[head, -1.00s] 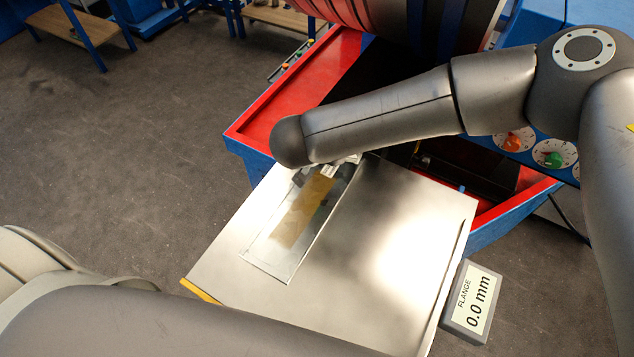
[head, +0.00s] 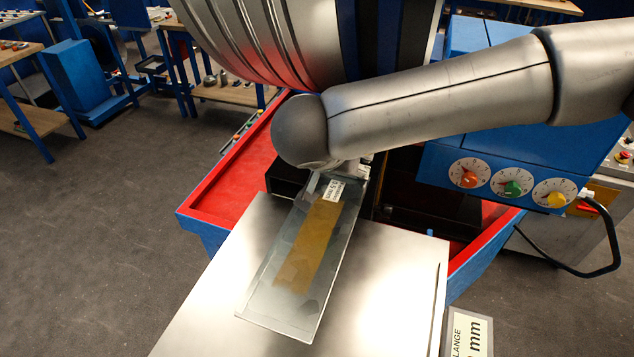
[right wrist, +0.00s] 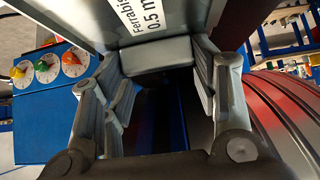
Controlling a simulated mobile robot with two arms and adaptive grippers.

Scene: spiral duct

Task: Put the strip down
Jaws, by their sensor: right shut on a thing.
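The strip (head: 300,265) is a long, shiny metal sheet with a yellowish-brown patch along its middle and a white printed label at its far end. It slants over the metal table plate (head: 385,290). My right gripper (head: 350,168) is shut on the strip's far end, partly hidden behind my forearm. In the right wrist view the strip (right wrist: 100,18), with its "0.5 mm" label, crosses the top between the fingers (right wrist: 160,62). The strip looks raised above the plate, but the exact gap cannot be told. My left gripper is out of view.
A red tray (head: 235,180) with blue sides lies behind the plate. A large ribbed duct (head: 275,40) stands above it. A blue panel with three dials (head: 513,187) is at right. A flange readout (head: 468,335) sits at the plate's lower right.

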